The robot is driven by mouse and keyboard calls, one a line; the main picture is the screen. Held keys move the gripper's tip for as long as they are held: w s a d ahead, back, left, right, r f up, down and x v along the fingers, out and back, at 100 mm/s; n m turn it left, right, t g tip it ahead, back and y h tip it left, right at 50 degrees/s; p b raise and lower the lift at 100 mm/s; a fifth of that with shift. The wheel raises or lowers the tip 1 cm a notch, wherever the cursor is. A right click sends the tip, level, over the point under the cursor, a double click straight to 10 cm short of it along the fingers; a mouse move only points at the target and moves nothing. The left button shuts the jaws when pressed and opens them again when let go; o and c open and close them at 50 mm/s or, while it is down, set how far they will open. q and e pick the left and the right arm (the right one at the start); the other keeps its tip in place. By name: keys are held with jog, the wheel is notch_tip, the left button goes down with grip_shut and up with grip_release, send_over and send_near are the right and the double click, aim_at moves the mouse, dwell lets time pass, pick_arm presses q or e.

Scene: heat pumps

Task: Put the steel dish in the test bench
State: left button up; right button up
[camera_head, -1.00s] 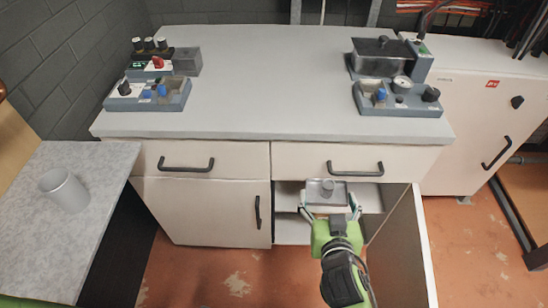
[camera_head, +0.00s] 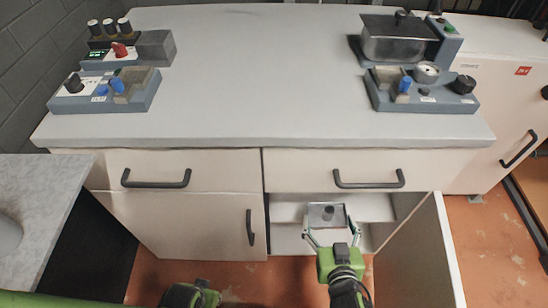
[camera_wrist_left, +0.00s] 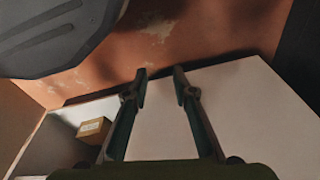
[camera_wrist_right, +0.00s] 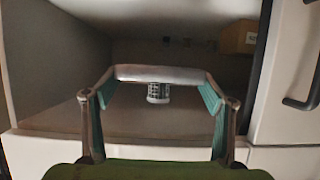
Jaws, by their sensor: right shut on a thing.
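My right gripper (camera_head: 326,238) is shut on a steel dish (camera_head: 318,220), a shallow square piece with a small dark cylinder at its middle. It holds the dish level at the open cabinet below the counter. In the right wrist view the dish (camera_wrist_right: 160,74) shows edge-on between the fingers. Two benches stand on the counter: a left unit (camera_head: 145,97) with knobs and a steel block, and a right unit (camera_head: 440,101) with a gauge and a lidded steel tank. I cannot tell which is the test bench. My left gripper (camera_wrist_left: 160,74) is open and empty, low before the cabinet.
The cabinet door (camera_head: 425,250) stands open at the right of the opening. A cardboard box (camera_wrist_right: 238,37) is inside the cabinet. A grey side table (camera_head: 40,190) with a cup (camera_head: 8,235) is at left. The middle of the counter (camera_head: 260,75) is clear.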

jog(key=shift+w, duration=0.25)
jog(key=w+d+f+b, duration=0.1)
jog(key=w+f, duration=0.2)
jog(key=w, duration=0.1)
jog(key=w+d+f+b, duration=0.1)
jog(key=w+f, duration=0.2)
jog(key=w, duration=0.1)
jog(key=w+d+f+b, duration=0.2)
jog(key=w+f, duration=0.1)
jog(key=w, duration=0.1)
jog(key=shift+w, duration=0.15)
jog(key=shift+w+f, duration=0.2)
jog(key=shift+f, duration=0.05)
notch_tip(320, 180, down, 2)
jog(key=shift+w+f+b, duration=0.1)
jog(key=shift+w+b, duration=0.05)
jog(key=shift+b, duration=0.65)
pick_arm(q)
notch_tip(320, 180, up, 17)
jog(key=t, duration=0.1)
jog(key=shift+w+b, duration=0.4)
jog(key=shift+w, duration=0.05)
pick_arm(e)
jog(key=shift+f, duration=0.6)
pick_arm(q)
jog(key=shift+a, duration=0.1)
pick_arm(e)
jog(key=shift+d, duration=0.1)
jog(key=shift+f, duration=0.1)
